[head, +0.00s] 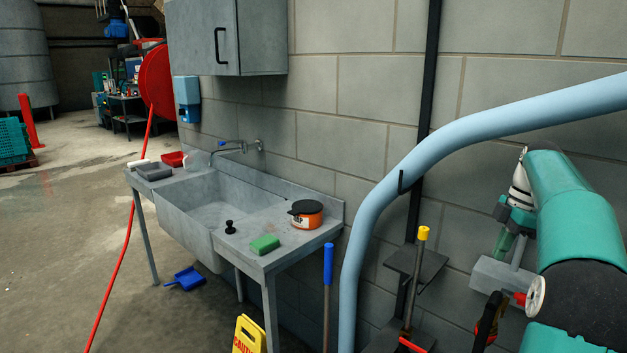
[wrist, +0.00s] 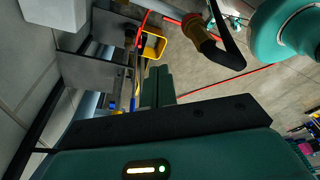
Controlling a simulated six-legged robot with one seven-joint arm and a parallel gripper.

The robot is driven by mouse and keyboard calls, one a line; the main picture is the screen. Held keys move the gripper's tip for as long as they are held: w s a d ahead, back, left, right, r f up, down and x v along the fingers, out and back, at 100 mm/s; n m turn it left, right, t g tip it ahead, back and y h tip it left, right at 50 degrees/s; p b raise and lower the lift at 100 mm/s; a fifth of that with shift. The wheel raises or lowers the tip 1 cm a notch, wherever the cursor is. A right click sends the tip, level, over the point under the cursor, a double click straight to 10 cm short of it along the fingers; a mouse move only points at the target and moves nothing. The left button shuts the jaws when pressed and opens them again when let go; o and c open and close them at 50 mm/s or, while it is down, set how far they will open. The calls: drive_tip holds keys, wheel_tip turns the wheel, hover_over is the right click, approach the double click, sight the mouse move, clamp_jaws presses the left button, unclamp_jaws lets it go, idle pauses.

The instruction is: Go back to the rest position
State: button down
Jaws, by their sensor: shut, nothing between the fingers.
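My gripper (wrist: 157,72) shows in the wrist view as two teal fingers beyond a black bar, pressed together with nothing between them. No object is held.
A grey sink table (head: 283,262) stands against the block wall, with an orange tub (head: 306,220), a green sponge (head: 265,244) and a black plug (head: 230,227). A light blue pipe (head: 480,125) crosses close to my arm. A yellow caution sign (head: 248,335) stands in front. Floor at left is open.

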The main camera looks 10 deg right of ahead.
drive_tip(key=s+a+r+m+t+h, duration=0.1)
drive_tip(key=s+a+m, duration=0.1)
drive_tip(key=a, duration=0.6)
drive_tip(key=s+a+r+m+h, duration=0.1)
drive_tip(key=a+m, duration=0.2)
drive_tip(key=a, duration=0.6)
drive_tip(key=s+a+r+m+t+h, duration=0.1)
drive_tip(key=s+a+r+m, duration=0.1)
drive_tip(key=a, duration=0.6)
drive_tip(key=s+a+f+m+t, duration=0.3)
drive_tip(key=s+a+f+m, duration=0.3)
drive_tip(key=s+a+f, duration=0.4)
drive_tip(key=s+a, duration=0.3)
drive_tip(key=s, duration=0.1)
drive_tip(key=shift+s+a+f+m+y, duration=0.2)
drive_tip(key=shift+a+m+y, duration=0.1)
drive_tip(key=shift+a+m, duration=0.1)
drive_tip(key=shift+d, duration=0.25)
